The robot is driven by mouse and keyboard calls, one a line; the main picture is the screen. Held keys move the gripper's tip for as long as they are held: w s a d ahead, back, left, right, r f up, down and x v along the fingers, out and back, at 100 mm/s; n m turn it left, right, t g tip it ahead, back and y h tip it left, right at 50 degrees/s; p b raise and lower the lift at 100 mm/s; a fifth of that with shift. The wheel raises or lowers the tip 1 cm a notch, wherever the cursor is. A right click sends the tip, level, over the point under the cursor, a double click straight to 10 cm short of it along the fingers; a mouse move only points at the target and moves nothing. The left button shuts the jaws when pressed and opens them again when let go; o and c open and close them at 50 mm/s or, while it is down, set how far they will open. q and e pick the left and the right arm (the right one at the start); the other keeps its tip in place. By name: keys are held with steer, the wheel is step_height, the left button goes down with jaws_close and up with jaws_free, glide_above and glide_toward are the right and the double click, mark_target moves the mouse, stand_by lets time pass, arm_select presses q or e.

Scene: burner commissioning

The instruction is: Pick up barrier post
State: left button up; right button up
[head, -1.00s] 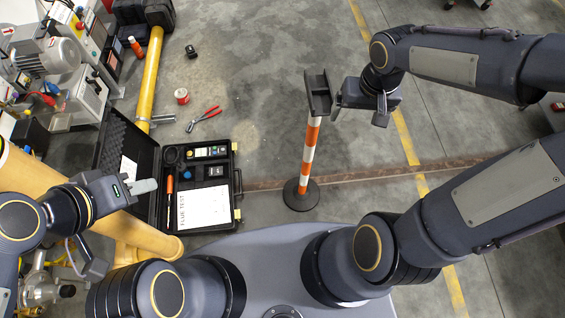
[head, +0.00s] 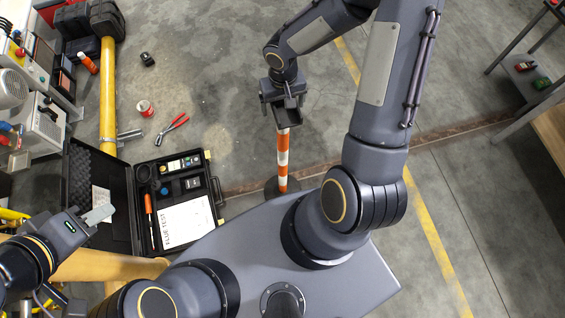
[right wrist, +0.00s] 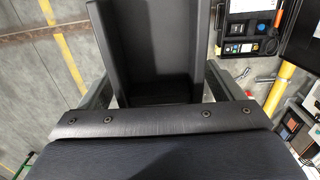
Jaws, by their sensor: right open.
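The barrier post (head: 282,158) stands upright on the floor in the head view, with orange and white bands and a dark round base (head: 283,187) partly hidden by my body. In the right wrist view the post's black channel-shaped head (right wrist: 150,50) lies between the two fingers of the open right gripper (right wrist: 158,88); contact cannot be told. My left gripper (head: 92,217) is at the left, away from the post; its jaw opening cannot be judged.
An open black case (head: 216,196) with instruments and a "FLUE TEST" sheet lies left of the post. Red pliers (head: 173,128), a small red can (head: 145,108) and a yellow pipe (head: 107,95) are beyond. A bench (head: 548,125) stands far right. Floor around the post is mostly clear.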

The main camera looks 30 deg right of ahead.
steer(key=shift+f, duration=0.35)
jaws_close()
steer(key=shift+r, duration=0.15)
